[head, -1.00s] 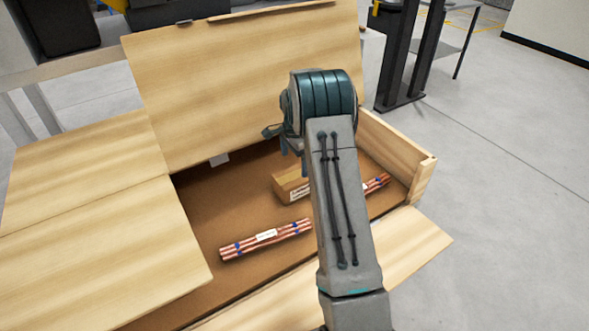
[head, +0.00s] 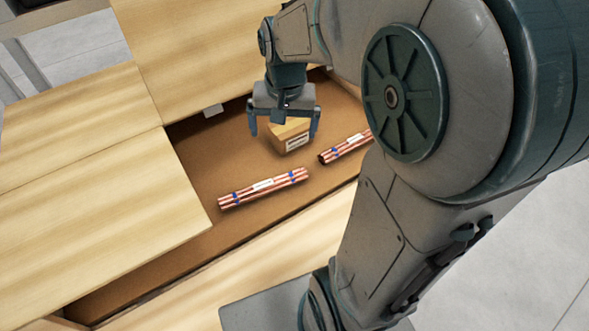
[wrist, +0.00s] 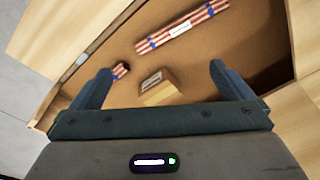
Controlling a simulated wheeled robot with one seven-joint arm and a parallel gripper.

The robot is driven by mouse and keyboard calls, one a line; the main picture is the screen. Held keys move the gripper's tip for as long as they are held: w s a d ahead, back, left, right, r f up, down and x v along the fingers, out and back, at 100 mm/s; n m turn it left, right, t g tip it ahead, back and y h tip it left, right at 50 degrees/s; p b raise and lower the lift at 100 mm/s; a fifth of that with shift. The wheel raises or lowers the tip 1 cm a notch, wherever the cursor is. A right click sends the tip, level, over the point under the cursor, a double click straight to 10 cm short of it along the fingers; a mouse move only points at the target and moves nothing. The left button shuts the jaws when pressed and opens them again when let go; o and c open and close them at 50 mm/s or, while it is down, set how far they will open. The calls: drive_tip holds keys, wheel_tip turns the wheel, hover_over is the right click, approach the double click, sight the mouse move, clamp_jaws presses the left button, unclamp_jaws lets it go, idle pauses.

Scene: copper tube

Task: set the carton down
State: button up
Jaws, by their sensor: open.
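A small brown carton (head: 289,136) with a white label stands on the brown floor of an open wooden crate (head: 117,177). My gripper (head: 284,130) is open, its two fingers apart above and around the sides of the carton in the head view. In the wrist view the carton (wrist: 158,87) shows between the open fingers of my gripper (wrist: 162,80), with visible space on both sides. The gripper's body hides part of the carton's top in the head view.
A bundle of copper tubes (head: 263,188) with blue ties and a white label lies in front of the carton. A second bundle (head: 345,146) lies to its right, partly behind my arm. Crate floor to the left is clear.

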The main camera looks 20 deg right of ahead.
drive_tip(key=s+a+f+n, duration=0.1)
drive_tip(key=s+n, duration=0.3)
drive_tip(key=s, duration=0.7)
drive_tip(key=shift+s+a, duration=0.15)
drive_tip(key=shift+a, duration=0.4)
